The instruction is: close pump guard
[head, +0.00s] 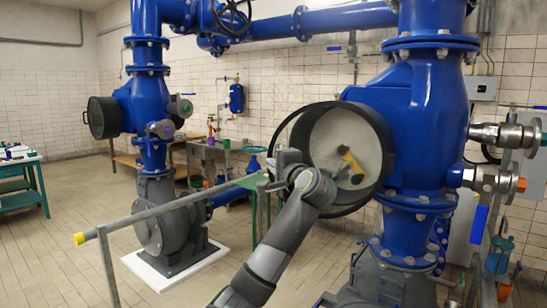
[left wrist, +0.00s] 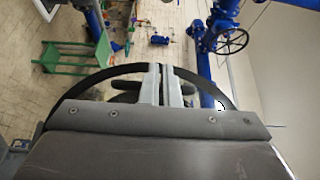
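The pump guard (head: 281,135) is a thin black round cover, seen standing open at the left of the round black housing (head: 376,132) on the blue pump. The housing's pale inside face shows, with a yellow-handled part (head: 350,160) in front of it. My left gripper (head: 277,168) is at the guard's left edge. In the left wrist view its two light grey fingers (left wrist: 165,84) are almost together, and the guard's dark arc (left wrist: 215,88) runs behind or at them. I cannot tell whether anything is between the fingers. My right gripper is out of view.
A grey railing with a yellow end (head: 150,212) runs low across the left of my arm. Side pipes with valves (head: 500,135) stick out at the right. A green stand (head: 258,195) stands behind the gripper. Open tiled floor lies at the left.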

